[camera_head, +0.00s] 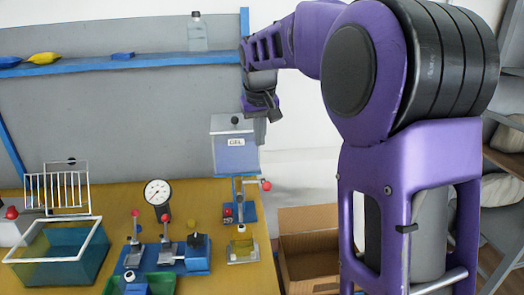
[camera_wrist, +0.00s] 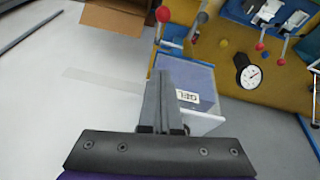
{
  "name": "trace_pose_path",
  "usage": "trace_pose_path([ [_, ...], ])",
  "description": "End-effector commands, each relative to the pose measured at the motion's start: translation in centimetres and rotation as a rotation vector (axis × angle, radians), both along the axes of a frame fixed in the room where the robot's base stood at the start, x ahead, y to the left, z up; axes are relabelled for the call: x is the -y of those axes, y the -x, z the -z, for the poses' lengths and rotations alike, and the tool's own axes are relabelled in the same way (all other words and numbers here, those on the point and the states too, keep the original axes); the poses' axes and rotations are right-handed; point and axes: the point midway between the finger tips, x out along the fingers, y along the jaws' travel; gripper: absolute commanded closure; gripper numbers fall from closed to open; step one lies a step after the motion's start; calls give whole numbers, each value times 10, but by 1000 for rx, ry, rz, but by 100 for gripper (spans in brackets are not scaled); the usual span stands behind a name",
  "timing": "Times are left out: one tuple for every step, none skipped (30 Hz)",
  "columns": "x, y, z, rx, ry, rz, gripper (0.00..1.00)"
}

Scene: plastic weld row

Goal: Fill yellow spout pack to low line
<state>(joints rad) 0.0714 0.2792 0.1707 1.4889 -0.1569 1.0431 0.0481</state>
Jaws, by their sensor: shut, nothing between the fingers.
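A yellow pack (camera_head: 43,58) lies on the blue wall shelf at the far left; its spout and any low line are too small to make out. A tank labelled GEL (camera_head: 235,155) with bluish contents stands at the right of the bench. A red-knobbed lever (camera_head: 266,185) is just below it, over a small clear holder (camera_head: 243,250). My gripper (camera_head: 272,112) is raised at the tank's upper right, shut and empty. In the wrist view, my shut fingers (camera_wrist: 165,75) overlap the tank (camera_wrist: 190,85), and a red knob (camera_wrist: 163,14) shows beyond them.
The shelf (camera_head: 170,62) also holds blue packs (camera_head: 9,61) and a clear bottle (camera_head: 197,32). The bench has a water tub (camera_head: 60,255), a white rack (camera_head: 58,188), a dial gauge (camera_head: 157,192) and blue lever fixtures (camera_head: 185,262). A cardboard box (camera_head: 308,255) stands right of the bench.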

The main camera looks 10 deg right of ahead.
Motion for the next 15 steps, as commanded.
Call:
trace_pose_path([
  [1, -2, 10, -4, -1, 0, 100],
  [1, -4, 16, -4, -1, 0, 100],
  [1, -7, 23, -5, -1, 0, 100],
  [2, -9, 29, -4, -1, 0, 100],
  [2, -11, 36, -5, -1, 0, 100],
  [2, -14, 44, -4, -2, 0, 100],
  [3, -17, 50, -5, -1, 0, 100],
  [3, -19, 57, -5, -1, 0, 100],
  [4, -21, 65, -5, -1, 0, 100],
  [4, -24, 71, -5, -1, 0, 100],
  [5, -26, 77, -4, -1, 0, 100],
  [5, -29, 84, -4, -1, 0, 100],
  [6, -27, 86, -1, -1, 0, 100],
  [6, -21, 87, 0, 0, 0, 100],
  [7, -16, 90, -1, 0, 1, 100],
])
